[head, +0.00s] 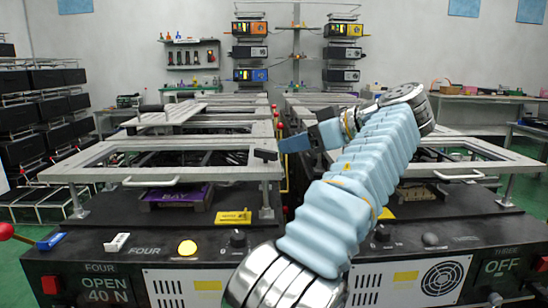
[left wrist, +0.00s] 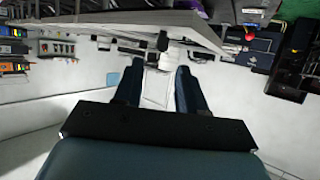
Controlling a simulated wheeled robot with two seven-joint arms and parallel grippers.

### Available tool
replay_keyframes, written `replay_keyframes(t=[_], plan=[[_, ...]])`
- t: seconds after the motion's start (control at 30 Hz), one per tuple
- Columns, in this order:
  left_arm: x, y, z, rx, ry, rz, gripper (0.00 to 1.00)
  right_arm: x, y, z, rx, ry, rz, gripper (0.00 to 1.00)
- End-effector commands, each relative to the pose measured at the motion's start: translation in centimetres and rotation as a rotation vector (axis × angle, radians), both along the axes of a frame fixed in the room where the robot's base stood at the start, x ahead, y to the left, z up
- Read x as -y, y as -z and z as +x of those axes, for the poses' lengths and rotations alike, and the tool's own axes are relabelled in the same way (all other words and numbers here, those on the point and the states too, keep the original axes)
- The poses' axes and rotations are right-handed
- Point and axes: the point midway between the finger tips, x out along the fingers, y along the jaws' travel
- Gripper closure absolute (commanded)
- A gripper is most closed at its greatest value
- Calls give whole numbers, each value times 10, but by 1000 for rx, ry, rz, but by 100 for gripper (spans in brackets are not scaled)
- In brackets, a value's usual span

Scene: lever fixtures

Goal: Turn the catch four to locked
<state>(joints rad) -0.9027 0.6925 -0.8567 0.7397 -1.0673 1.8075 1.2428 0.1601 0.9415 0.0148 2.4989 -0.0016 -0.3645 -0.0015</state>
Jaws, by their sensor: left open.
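Station four is the left bench unit, with a panel (head: 105,283) reading FOUR, OPEN, 40 N. A small black block-like handle (head: 266,155), which looks like its catch, sits at the right front corner of the pale frame (head: 120,174). My left gripper (head: 284,146) is just right of this handle, pointing left, apart from it as far as I can tell. In the left wrist view the two dark fingers (left wrist: 158,72) are spread with nothing held between them. A black handle (left wrist: 163,41) shows beyond the fingertips, under the frame edge. My right gripper is not in view.
A red ball knob (head: 6,231) stands at the far left. Station three (head: 502,267), reading OFF, is at the right. A narrow gap separates the two benches.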

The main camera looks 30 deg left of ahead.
Motion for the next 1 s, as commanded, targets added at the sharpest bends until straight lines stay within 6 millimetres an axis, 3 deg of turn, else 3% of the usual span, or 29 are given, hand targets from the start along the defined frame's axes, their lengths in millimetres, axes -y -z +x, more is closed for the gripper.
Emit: replay_keyframes(t=[0.1, 0.3, 0.73, 1.0], plan=[[-26, 13, 2, -2, -1, -3, 60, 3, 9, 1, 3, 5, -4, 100], [-55, 24, 6, 0, -1, -1, 60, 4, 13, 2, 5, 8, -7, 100], [-66, 27, 8, 0, 1, 0, 60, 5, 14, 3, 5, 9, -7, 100], [-66, 27, 8, -1, 1, 0, 99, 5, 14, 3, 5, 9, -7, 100]])
